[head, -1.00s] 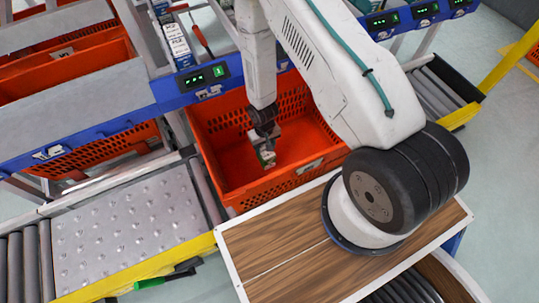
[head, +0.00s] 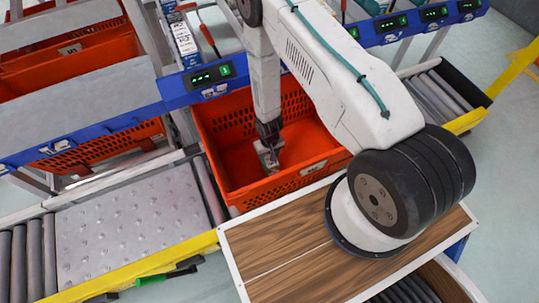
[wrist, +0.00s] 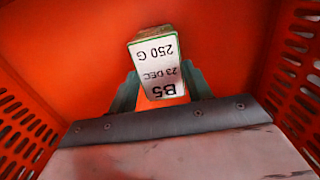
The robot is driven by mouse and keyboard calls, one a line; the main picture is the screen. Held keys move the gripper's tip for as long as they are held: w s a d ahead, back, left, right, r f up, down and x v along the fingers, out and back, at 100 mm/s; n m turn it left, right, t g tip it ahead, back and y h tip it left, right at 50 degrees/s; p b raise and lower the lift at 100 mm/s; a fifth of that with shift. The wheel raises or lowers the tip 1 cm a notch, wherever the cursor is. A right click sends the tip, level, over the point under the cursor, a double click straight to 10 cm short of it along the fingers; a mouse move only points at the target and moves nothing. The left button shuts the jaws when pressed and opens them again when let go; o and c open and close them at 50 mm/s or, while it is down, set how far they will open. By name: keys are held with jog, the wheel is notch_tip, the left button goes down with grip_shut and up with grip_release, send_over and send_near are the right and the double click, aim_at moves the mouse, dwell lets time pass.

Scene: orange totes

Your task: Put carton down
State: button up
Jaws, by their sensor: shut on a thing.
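The carton (wrist: 157,65) is a small box with a white label reading "B5 23 DEC 250 G". My gripper (wrist: 160,90) is shut on it, one finger at each side. In the head view my gripper (head: 269,158) is down inside the orange tote (head: 313,172), near its front wall. The carton is mostly hidden by the gripper there. In the wrist view the tote's orange floor (wrist: 80,40) lies behind the carton. I cannot tell whether the carton touches the floor.
The tote's perforated walls (wrist: 295,65) stand close on both sides. A blue rail (head: 195,85) with lit displays runs behind the tote. A studded metal plate (head: 130,220) and rollers lie to the left. A wood-topped surface (head: 275,250) is in front.

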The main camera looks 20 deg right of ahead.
jog(key=o, duration=1.1)
jog(key=w+r, duration=0.2)
jog(key=r, duration=1.3)
jog(key=w+r, duration=0.2)
jog(key=r, duration=1.4)
jog(key=s+d+r+t, duration=0.1)
jog(key=s+r, duration=0.1)
jog(key=r, duration=0.6)
jog(key=s+r, duration=0.3)
jog(key=r, duration=0.6)
jog(key=shift+t, duration=0.4)
jog(key=s+r, duration=0.5)
jog(key=s, duration=0.2)
jog(key=s+d+r, duration=0.1)
jog(key=s+r, duration=0.5)
jog(key=s, duration=0.1)
jog(key=s+d+r, duration=0.1)
jog(key=s+r, duration=0.5)
jog(key=s, duration=0.1)
jog(key=shift+s+r, duration=0.1)
jog(key=shift+s, duration=0.25)
